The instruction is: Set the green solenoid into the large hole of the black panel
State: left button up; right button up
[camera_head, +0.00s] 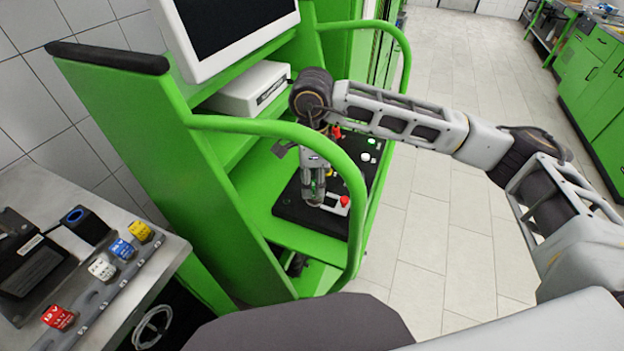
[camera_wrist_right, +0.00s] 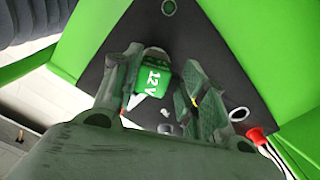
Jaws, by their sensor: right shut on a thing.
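The green solenoid (camera_wrist_right: 152,80), marked 12V, sits between the fingers of my right gripper in the right wrist view. My right gripper (camera_head: 314,196) points down over the black panel (camera_head: 288,208) in the head view and is shut on the solenoid. The gripper also shows in the right wrist view (camera_wrist_right: 158,92), with the black panel (camera_wrist_right: 215,45) behind it. In the head view the gripper mostly hides the solenoid. I cannot tell whether the solenoid touches the panel or which hole lies under it. My left gripper is not in view.
The panel lies on a green rack shelf (camera_head: 255,200) and carries a red button (camera_head: 345,201). A green rail (camera_head: 352,190) curves close by my right gripper. A monitor (camera_head: 230,32) stands above. A side table (camera_head: 165,255) holds red (camera_head: 58,317), white, blue and yellow parts.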

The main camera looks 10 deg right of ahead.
jog(key=shift+f+b, duration=0.35)
dwell(0.3)
jog(key=o, duration=0.9)
jog(key=shift+o, duration=0.2)
jog(key=o, duration=0.4)
jog(key=shift+r, duration=0.25)
jog(key=shift+r+p, duration=1.5)
jog(key=shift+r, duration=2.25)
